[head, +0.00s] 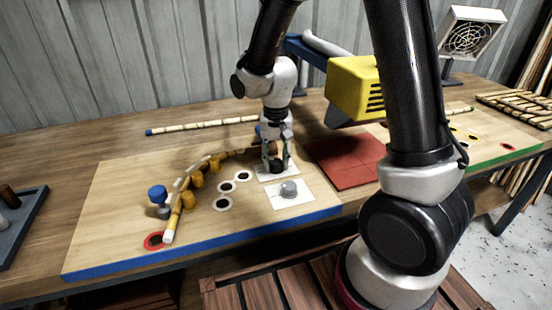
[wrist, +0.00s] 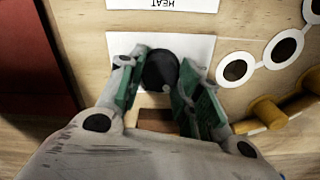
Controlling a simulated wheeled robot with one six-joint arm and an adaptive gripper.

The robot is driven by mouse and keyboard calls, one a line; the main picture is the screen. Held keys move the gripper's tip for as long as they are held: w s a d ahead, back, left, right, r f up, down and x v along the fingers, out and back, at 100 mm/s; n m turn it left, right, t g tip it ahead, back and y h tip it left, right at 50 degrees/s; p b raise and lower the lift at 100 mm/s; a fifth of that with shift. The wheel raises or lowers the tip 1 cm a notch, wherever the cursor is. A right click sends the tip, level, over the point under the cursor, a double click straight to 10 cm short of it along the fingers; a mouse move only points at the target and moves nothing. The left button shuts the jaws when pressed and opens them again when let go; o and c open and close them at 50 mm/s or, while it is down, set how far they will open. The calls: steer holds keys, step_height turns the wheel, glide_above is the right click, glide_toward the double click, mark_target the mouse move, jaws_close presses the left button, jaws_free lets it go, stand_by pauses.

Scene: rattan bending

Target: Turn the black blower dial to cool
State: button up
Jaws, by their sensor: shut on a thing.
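The black blower dial (head: 276,168) sits on a white card (head: 264,176) on the board, at the middle of the head view. My gripper (head: 277,158) points down over it with a finger on each side. In the wrist view the dial (wrist: 160,69) is round and dark, between the green-lined fingers of my gripper (wrist: 163,78), which is shut on it. The fingers cover part of the dial and its card, and I cannot read which setting it points to.
A grey dial (head: 289,189) on another white card stands just in front; a "HEAT" label (wrist: 160,4) shows in the wrist view. A yellow blower (head: 352,92) and red mat (head: 345,160) are right. Bent rattan (head: 172,222) among pegs is left.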

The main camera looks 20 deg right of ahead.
mark_target(276, 161)
steer(key=shift+n, duration=0.3)
steer(key=n, duration=1.1)
steer(key=shift+n, duration=0.3)
stand_by(0.3)
steer(key=o, duration=1)
steer(key=shift+o, duration=0.2)
step_height(276, 161, up, 12)
